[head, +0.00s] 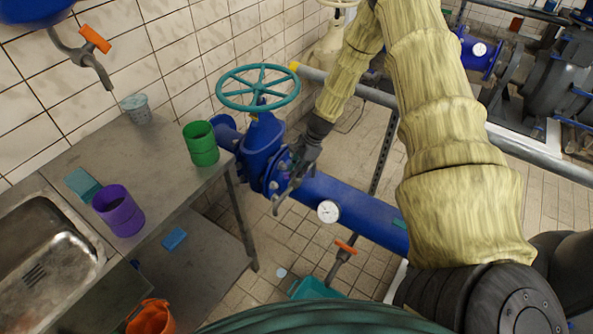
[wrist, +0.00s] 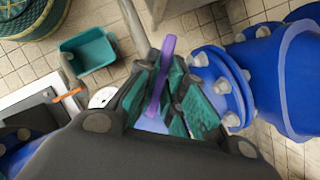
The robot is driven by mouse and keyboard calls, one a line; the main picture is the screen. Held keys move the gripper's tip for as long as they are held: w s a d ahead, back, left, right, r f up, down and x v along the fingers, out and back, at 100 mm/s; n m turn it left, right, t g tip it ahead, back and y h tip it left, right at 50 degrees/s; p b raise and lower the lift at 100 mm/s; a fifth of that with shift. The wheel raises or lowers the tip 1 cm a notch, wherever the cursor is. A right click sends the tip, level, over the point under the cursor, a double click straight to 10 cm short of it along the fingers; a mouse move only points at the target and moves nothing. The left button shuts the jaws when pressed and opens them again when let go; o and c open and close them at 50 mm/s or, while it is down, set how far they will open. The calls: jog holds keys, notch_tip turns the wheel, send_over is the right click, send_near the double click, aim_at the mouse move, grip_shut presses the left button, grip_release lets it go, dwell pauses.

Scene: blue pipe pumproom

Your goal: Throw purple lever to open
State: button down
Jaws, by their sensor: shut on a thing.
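The purple lever (wrist: 162,70) shows in the wrist view as a narrow upright bar. It stands between the teal-padded fingers of my gripper (wrist: 165,92), which is shut on it. In the head view my gripper (head: 288,182) is beside the flange of the blue pipe, just below and right of the blue valve body (head: 262,145). The lever cannot be made out there, as the gripper and arm hide it.
A teal handwheel (head: 258,87) tops the valve. A metal counter (head: 150,165) at left holds a purple cup (head: 120,212) and a green cup (head: 201,144). A gauge (head: 328,211) and an orange-handled tap (head: 345,248) are on the pipe. A teal bin (wrist: 88,52) stands on the floor.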

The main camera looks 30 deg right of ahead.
jog(key=n+g, duration=0.1)
jog(key=n, duration=0.2)
jog(key=shift+w+n+b, duration=0.15)
jog(key=shift+n+b, duration=0.15)
jog(key=shift+n, duration=0.1)
jog(key=shift+w+n+g+b, duration=0.15)
jog(key=shift+n+g, duration=0.3)
jog(key=shift+n, duration=0.5)
jog(key=shift+s+n+g+b, duration=0.1)
jog(key=shift+n+g+b, duration=0.25)
jog(key=shift+n, duration=0.6)
jog(key=c, duration=1.5)
grip_release()
jog(key=shift+r, duration=0.1)
jog(key=v, duration=1.2)
jog(key=shift+w+a, duration=0.1)
jog(key=shift+w, duration=0.15)
